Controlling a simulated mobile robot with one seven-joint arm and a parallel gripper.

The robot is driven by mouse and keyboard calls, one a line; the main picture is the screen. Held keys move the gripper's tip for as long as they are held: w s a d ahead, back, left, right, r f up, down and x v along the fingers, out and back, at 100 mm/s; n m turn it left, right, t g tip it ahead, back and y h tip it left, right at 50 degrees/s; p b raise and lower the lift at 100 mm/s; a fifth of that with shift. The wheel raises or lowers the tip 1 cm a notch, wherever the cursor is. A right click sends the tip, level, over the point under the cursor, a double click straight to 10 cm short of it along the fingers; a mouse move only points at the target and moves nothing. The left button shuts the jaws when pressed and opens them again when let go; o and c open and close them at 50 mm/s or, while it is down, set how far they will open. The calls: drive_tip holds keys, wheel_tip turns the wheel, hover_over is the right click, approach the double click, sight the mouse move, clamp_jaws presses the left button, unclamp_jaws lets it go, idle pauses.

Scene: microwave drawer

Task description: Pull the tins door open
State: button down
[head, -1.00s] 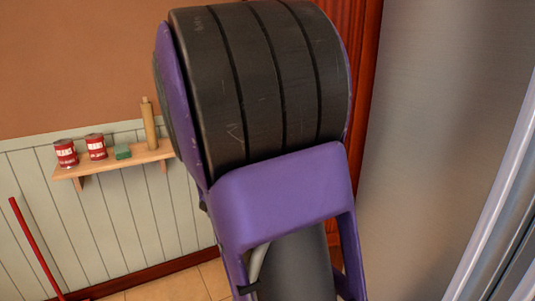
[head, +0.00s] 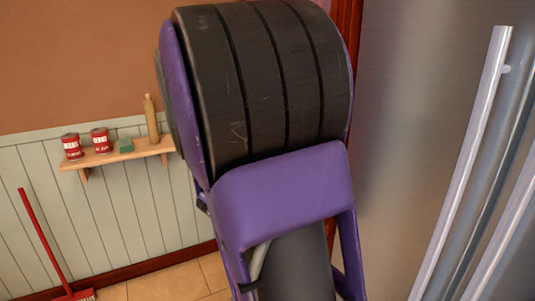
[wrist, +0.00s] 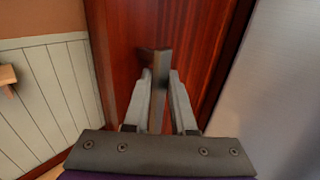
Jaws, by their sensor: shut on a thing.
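In the wrist view my gripper (wrist: 160,82) is shut on a grey metal bar handle (wrist: 161,60), with one finger on each side of it. The handle is fixed to a tall, narrow red-brown wooden door (wrist: 125,35). The door looks closed, though I cannot see its edges well enough to be sure. In the head view only a strip of the red-brown wood (head: 346,18) shows beside my arm; my arm hides the handle and the gripper there.
A steel fridge (head: 410,130) with long upright handles (head: 465,165) stands close on the right. On the left wall a small shelf (head: 110,158) holds two red tins, a green block and a bottle-like object. A red broom (head: 42,235) leans below it. Tiled floor shows at the bottom.

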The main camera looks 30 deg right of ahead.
drive_tip(key=shift+s+d, duration=0.1)
drive_tip(key=shift+d, duration=0.05)
drive_tip(key=c, duration=0.8)
unclamp_jaws()
drive_tip(key=shift+o, duration=0.2)
drive_tip(key=shift+a, duration=0.2)
drive_tip(key=p+v, duration=0.1)
drive_tip(key=v, duration=1.6)
drive_tip(key=shift+p, duration=0.3)
drive_tip(key=shift+s+d, duration=0.1)
